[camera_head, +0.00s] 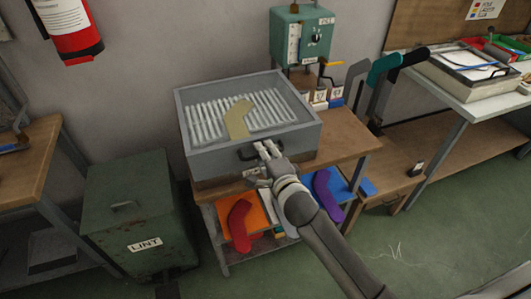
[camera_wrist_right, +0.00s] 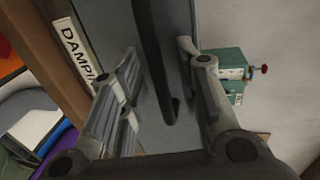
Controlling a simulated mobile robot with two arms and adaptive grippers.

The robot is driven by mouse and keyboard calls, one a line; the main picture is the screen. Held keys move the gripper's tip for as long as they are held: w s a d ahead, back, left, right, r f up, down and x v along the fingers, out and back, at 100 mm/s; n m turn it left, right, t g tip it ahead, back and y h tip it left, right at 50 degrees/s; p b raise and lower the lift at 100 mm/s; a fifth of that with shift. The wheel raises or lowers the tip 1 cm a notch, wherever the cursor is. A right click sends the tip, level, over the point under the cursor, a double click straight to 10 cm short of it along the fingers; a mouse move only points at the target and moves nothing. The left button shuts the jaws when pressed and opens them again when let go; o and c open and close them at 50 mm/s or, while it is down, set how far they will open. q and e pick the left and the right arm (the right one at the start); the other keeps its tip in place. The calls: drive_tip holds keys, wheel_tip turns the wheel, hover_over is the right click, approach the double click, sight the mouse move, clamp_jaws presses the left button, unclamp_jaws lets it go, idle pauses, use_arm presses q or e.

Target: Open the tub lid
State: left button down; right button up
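The grey tub (camera_head: 225,163) sits on a wooden table against the wall, with a ribbed white inside. A beige sock shape (camera_head: 238,118) shows within its rim; I cannot tell whether a clear lid lies over it. A dark handle (camera_head: 243,155) is on the tub's front face. My right gripper (camera_head: 265,150) is at that handle. In the right wrist view, the handle (camera_wrist_right: 150,55) runs between the spread, open fingers (camera_wrist_right: 158,62), with gaps on both sides. My left gripper is in neither view.
A green lint bin (camera_head: 125,205) stands left of the table. A green control box (camera_head: 302,35) stands behind the tub. A side bench (camera_head: 450,145) is at the right.

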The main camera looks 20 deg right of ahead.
clamp_jaws()
idle(0.3)
drive_tip(key=shift+w, duration=0.1)
